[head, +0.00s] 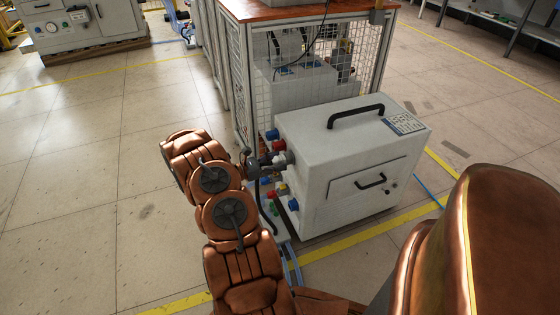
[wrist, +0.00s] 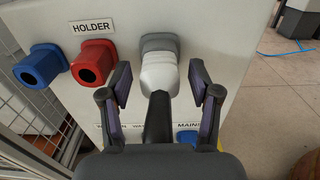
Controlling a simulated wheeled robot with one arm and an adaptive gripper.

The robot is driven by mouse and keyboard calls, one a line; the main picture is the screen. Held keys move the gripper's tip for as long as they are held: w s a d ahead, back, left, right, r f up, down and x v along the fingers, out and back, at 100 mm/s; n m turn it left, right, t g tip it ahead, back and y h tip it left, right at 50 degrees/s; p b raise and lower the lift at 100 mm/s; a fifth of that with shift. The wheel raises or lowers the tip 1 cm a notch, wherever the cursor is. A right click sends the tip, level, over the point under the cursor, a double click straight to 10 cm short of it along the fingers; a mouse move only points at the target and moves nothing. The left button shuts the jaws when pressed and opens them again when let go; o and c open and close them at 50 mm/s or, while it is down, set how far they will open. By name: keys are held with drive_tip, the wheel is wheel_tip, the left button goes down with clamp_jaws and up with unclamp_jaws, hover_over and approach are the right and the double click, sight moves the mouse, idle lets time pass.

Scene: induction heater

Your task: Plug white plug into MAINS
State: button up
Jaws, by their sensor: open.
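The white plug (wrist: 159,72) sits in the grey holder (wrist: 160,43) on the side panel of the grey box (head: 345,190). A black cable (wrist: 158,118) runs from it toward my wrist. In the head view my gripper (head: 264,163) is at the box's left side. The MAINS label (wrist: 189,127) is low on the panel, partly hidden by my right finger. A blue part (wrist: 186,137) shows below it, mostly covered.
Blue (wrist: 39,66) and red (wrist: 93,63) sockets, both with open mouths, are left of the plug near the HOLDER label (wrist: 92,25). A mesh cage (head: 300,75) stands behind the box. Hoses (head: 290,262) lie on the floor below. Open floor (head: 90,160) is at left.

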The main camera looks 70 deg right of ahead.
drive_tip(key=shift+c, duration=0.4)
clamp_jaws()
drive_tip(key=shift+w+a, duration=0.1)
idle(0.3)
drive_tip(key=shift+p+v, duration=0.4)
drive_tip(key=shift+v, duration=2.45)
drive_tip(key=shift+f, duration=0.1)
drive_tip(key=s+a+f+n+b, duration=0.1)
drive_tip(key=a+f+n+b, duration=0.2)
drive_tip(key=f+n+b, duration=0.55)
drive_tip(key=a+f+n+b, duration=0.3)
drive_tip(key=f+n+b, duration=0.2)
drive_tip(key=f+n, duration=0.6)
drive_tip(key=s+d+f+m+b, duration=0.1)
drive_tip(key=s+d+b, duration=0.1)
drive_tip(key=s+d, duration=0.3)
drive_tip(key=shift+s+f, duration=0.4)
drive_tip(key=shift+s, duration=0.2)
